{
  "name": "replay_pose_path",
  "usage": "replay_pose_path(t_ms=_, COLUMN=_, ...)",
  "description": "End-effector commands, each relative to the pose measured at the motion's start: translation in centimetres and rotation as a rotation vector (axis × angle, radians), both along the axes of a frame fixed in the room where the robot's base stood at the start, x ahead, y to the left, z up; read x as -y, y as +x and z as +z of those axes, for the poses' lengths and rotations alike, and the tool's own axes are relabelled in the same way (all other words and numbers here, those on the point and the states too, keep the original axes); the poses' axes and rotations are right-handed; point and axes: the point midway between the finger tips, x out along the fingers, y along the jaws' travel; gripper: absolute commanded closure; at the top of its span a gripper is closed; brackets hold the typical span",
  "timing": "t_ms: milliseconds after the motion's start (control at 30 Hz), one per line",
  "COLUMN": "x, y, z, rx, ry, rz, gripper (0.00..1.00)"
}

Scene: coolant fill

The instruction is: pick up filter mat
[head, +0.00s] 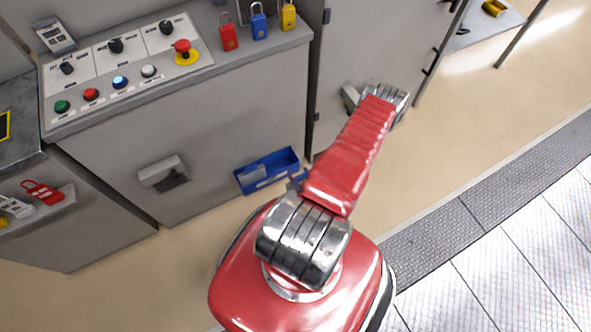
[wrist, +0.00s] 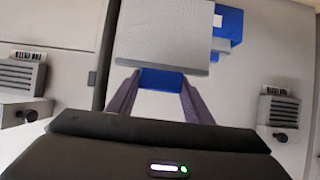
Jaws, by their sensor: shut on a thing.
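The filter mat (wrist: 165,35) is a flat grey slab with a blue tab (wrist: 162,78) at its near edge, in the top middle of the wrist view. My gripper (wrist: 160,82) is shut on the blue tab, one finger on each side. The mat extends away beyond the fingertips. Its far edge is cut off by the frame. In the head view my red arm shows, but I cannot make out my gripper or the held mat there.
A blue bin (head: 268,172) is on the grey cabinet front; a blue thing (wrist: 228,22) shows partly behind the mat. Louvred grey units with barcodes stand left (wrist: 20,78) and right (wrist: 278,110). A control panel (head: 125,65) and padlocks (head: 259,24) are above. The floor at right is clear.

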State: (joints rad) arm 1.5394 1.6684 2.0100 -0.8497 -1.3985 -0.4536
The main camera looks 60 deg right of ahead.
Motion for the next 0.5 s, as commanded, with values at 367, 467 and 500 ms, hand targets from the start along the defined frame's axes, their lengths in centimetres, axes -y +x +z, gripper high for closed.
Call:
replay_pose_path(t_ms=367, x=-0.62, y=-0.99, z=0.05, rx=0.001, ry=-0.001, rz=0.0, gripper=0.88)
replay_pose_path(t_ms=467, x=-0.63, y=-0.98, z=0.03, rx=0.001, ry=-0.001, rz=0.0, gripper=0.88)
replay_pose_path(t_ms=500, x=-0.62, y=-0.99, z=0.03, rx=0.001, ry=-0.001, rz=0.0, gripper=0.88)
